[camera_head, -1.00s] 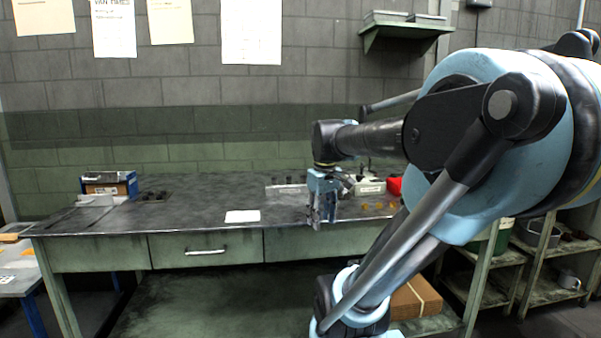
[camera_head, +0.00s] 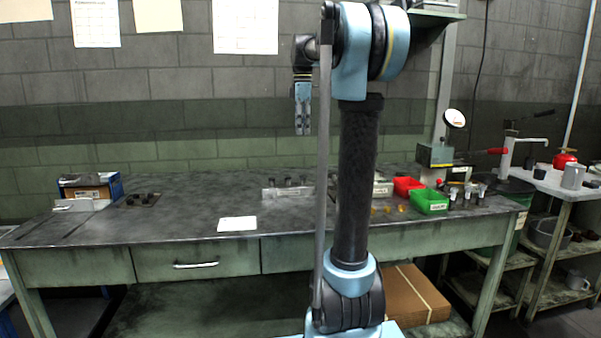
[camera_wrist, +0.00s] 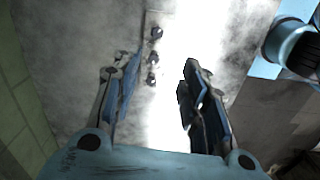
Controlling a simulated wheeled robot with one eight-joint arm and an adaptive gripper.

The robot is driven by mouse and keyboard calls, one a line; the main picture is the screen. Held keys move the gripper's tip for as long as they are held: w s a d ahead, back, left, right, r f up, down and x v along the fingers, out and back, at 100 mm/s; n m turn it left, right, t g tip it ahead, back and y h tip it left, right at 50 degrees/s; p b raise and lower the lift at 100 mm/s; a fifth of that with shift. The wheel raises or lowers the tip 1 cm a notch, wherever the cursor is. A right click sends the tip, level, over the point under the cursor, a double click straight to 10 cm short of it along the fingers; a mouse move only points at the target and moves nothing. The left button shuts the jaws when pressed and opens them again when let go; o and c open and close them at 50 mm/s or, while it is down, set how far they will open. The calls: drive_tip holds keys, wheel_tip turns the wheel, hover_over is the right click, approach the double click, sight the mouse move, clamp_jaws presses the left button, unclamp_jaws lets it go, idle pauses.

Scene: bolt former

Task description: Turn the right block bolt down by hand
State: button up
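A pale block (camera_head: 290,192) lies on the workbench, with three dark bolts standing in a row on its top. The right bolt (camera_head: 303,181) is nearest my arm's upright link. My gripper (camera_head: 302,130) points down, high above the bench and roughly over the block in the head view. In the wrist view, my gripper (camera_wrist: 160,76) has its two fingers well apart with nothing between them. The row of bolts (camera_wrist: 152,56) shows small and far below, against bright glare. The block's outline is washed out there. I cannot tell how far each bolt is screwed in.
A white sheet (camera_head: 237,223) lies on the bench (camera_head: 200,205). A blue box (camera_head: 91,187) stands at left. A red bin (camera_head: 407,186), a green bin (camera_head: 429,202) and a gauge stand (camera_head: 435,158) are at right. The bench's middle is mostly clear.

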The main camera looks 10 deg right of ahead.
approach(302, 176)
wheel_tip(302, 176, down, 8)
drive_tip(key=shift+w+r, duration=0.1)
drive_tip(key=shift+w, duration=0.05)
idle(0.6)
clamp_jaws()
